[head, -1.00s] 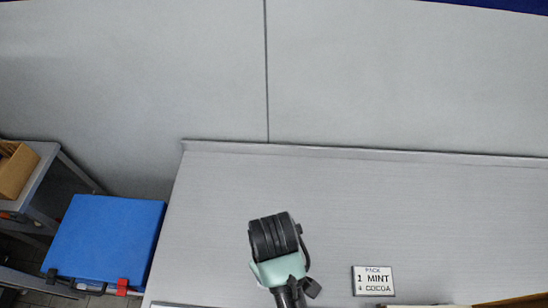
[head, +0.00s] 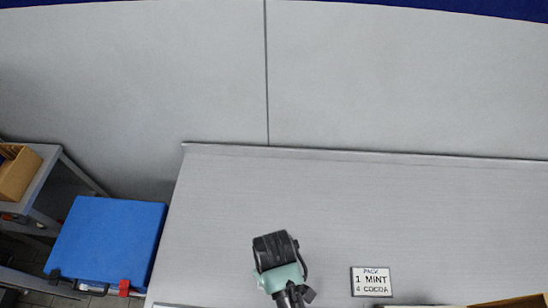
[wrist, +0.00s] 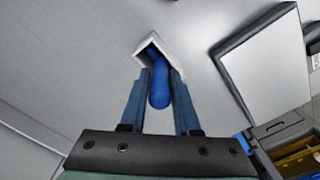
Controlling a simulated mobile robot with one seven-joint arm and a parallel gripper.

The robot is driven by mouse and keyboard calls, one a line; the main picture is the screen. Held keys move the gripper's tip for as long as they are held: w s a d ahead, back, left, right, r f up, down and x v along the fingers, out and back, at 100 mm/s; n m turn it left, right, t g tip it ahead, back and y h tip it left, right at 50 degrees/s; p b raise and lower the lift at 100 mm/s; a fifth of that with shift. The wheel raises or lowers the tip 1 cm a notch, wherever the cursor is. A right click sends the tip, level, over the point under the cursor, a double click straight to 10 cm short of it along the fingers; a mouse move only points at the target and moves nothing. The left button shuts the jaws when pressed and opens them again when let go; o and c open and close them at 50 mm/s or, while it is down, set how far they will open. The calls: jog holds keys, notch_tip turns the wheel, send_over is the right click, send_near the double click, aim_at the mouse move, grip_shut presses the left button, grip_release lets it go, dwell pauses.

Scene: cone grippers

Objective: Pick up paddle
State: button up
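A blue rounded handle, probably the paddle's (wrist: 159,90), sticks up out of a small white square holder (wrist: 174,49) with a dark inside in the wrist view. The rest of the paddle is hidden in the holder. My gripper (wrist: 161,75) has its two long blue-grey fingers on either side of the handle, tips close to the holder's rim. Thin gaps seem to show between fingers and handle, so it looks open around it. In the head view my arm shows at the bottom, but the fingers, paddle and holder are not visible.
A sign (head: 371,281) reading "PACK 1 MINT 4 COCOA" stands right of my arm on the grey table (head: 330,200). A blue case (head: 108,240) sits left of the table. A cardboard box edge (head: 515,301) shows at the lower right. The table's back is clear.

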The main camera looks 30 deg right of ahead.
grip_shut()
